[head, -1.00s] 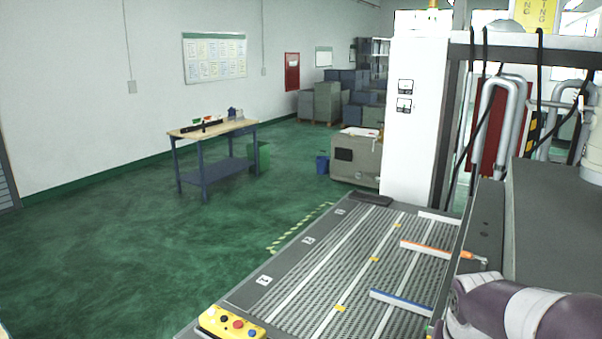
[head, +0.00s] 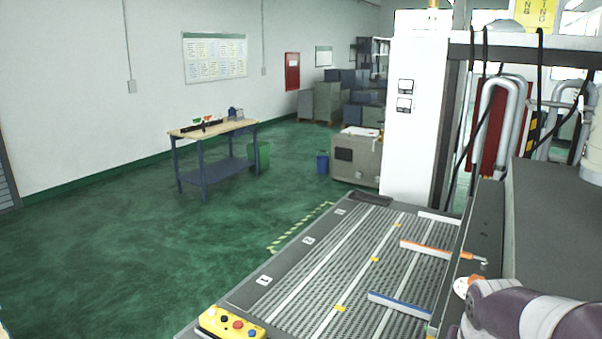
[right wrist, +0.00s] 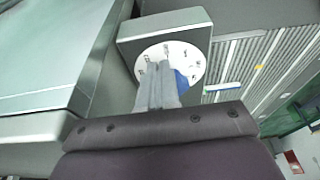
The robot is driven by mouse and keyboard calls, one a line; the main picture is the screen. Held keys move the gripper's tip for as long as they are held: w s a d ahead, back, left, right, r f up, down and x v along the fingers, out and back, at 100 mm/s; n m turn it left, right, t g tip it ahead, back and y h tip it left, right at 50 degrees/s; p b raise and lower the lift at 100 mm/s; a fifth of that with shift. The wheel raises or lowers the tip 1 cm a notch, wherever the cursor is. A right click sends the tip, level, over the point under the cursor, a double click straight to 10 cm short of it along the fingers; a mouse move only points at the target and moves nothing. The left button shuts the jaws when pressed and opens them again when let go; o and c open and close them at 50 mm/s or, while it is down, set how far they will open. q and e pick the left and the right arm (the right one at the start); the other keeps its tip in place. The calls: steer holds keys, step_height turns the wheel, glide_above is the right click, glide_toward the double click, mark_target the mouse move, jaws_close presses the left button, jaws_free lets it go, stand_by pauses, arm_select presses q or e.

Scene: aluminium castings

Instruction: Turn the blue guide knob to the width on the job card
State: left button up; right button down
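The blue knob (right wrist: 181,81) shows in the right wrist view, on a white round dial (right wrist: 194,57) with dark marks on a grey housing. My right gripper's grey fingers (right wrist: 158,88) are in front of the dial, overlapping the knob's left side. The fingers look close together; I cannot tell whether they touch or hold the knob. In the head view my right arm enters at the lower right, and its fingers and the blue knob are hidden. The blue guide (head: 400,305) lies over the conveyor (head: 290,300). No job card is readable. My left gripper is out of view.
An orange guide (head: 432,248) lies farther along the conveyor. A white disc with an orange part (head: 466,286) is beside my right arm. A yellow button box (head: 231,324) sits at the conveyor's near corner. A workbench (head: 212,130) stands on open green floor.

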steer(key=shift+s, duration=0.2)
stand_by(0.4)
steer(key=shift+r, duration=0.15)
steer(key=p+v, duration=0.1)
steer(key=v, duration=0.1)
steer(key=p+v, duration=0.1)
steer(key=p, duration=0.1)
steer(key=w+p+v, duration=0.1)
steer(key=p+v, duration=0.1)
steer(key=shift+s+d+r, duration=0.15)
steer(key=shift+d+r, duration=0.15)
steer(key=shift+r, duration=0.1)
steer(key=s+a+f+n+y, duration=0.1)
steer(key=s+a+f+n, duration=0.35)
steer(key=a+f, duration=0.4)
step_height(320, 180, down, 19)
steer(key=s+n+g+b, duration=0.1)
steer(key=s+n+b, duration=0.1)
steer(key=b, duration=1.4)
steer(key=shift+s+f, duration=0.25)
steer(key=shift+s, duration=0.1)
